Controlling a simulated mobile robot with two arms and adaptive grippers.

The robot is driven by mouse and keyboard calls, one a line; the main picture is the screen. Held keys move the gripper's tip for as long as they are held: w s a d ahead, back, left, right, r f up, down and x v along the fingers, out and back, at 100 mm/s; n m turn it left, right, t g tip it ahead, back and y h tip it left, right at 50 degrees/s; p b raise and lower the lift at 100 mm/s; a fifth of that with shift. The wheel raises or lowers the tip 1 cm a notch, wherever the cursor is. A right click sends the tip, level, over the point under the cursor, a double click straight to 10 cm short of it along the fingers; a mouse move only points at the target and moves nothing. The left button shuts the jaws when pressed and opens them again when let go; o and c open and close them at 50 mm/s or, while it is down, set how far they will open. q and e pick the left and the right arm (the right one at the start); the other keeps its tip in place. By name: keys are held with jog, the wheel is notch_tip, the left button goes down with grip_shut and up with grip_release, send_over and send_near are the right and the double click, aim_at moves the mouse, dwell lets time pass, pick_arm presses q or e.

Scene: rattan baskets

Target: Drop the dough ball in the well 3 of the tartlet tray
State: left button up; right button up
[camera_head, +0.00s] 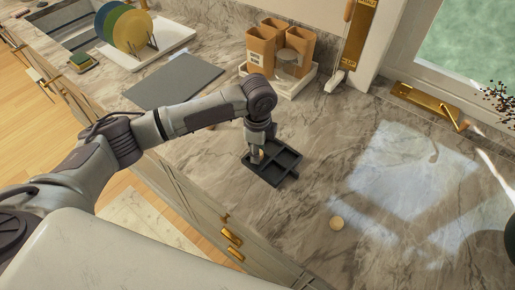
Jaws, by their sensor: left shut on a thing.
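The dark tartlet tray (287,179) lies on the marble counter, with square wells split by raised dividers. My left gripper (258,154) points down over the tray's far-left part. It is shut on a small tan dough ball (260,156), which is mostly hidden by the fingers. I cannot tell whether the ball touches the well below it. No well numbers can be read. My right gripper is not in view.
A grey board (172,82) lies left of the tray. Behind it are brown containers (262,47) in a white tray (302,85) and a rack of coloured plates (127,29). The counter right of the tartlet tray is clear, with sunlight on it.

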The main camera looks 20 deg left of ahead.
pick_arm(q)
jog(key=o, duration=0.8)
jog(key=shift+c, duration=0.2)
notch_tip(320, 180, up, 12)
jog(key=shift+f, duration=0.1)
dwell(0.5)
